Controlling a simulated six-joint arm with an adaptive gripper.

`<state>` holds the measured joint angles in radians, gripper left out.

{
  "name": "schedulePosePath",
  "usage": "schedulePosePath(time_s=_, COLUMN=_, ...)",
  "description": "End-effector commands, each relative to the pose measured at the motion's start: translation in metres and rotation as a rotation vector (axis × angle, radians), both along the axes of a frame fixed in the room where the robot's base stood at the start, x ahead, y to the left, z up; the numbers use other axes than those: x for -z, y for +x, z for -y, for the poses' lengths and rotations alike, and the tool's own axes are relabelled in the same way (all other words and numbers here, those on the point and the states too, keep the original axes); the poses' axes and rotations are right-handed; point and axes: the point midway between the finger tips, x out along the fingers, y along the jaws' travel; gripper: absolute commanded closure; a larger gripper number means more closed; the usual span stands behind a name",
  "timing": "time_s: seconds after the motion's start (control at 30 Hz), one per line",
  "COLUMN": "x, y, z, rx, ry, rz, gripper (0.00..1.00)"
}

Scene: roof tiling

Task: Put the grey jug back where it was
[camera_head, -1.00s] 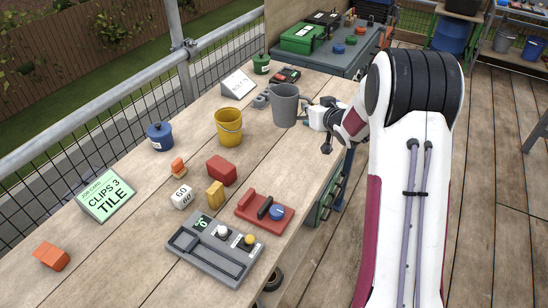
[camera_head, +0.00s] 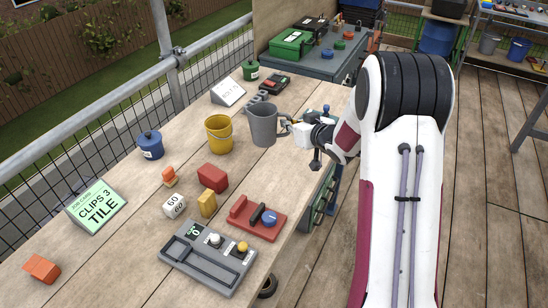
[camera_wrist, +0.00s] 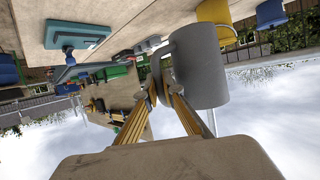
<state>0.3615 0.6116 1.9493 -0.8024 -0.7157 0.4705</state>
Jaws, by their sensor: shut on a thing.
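The grey jug (camera_head: 262,127) is upright at the right side of the wooden table, right of the yellow bucket (camera_head: 219,134). My gripper (camera_head: 289,129) is at the jug's right side, shut on its handle. In the upside-down wrist view, the jug (camera_wrist: 200,65) is right of the two fingertips (camera_wrist: 160,88), with the handle between them. I cannot tell whether the jug's base touches the table.
Grey blocks (camera_head: 257,97) and a white sign (camera_head: 228,92) stand behind the jug. A red block (camera_head: 212,178), a red tool (camera_head: 257,217) and a grey control panel (camera_head: 208,258) lie nearer. Bare tabletop lies in front of the jug.

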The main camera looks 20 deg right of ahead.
Motion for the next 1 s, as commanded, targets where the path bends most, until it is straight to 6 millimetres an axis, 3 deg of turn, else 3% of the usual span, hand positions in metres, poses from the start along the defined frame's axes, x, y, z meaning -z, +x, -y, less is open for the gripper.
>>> schedulePosePath(time_s=0.5, x=0.054, y=0.000, z=0.000, rx=-0.001, ry=0.001, rz=-0.001, gripper=1.00)
schedulePosePath(time_s=1.0, x=0.060, y=0.000, z=0.000, rx=0.000, ry=0.000, rz=0.000, gripper=1.00)
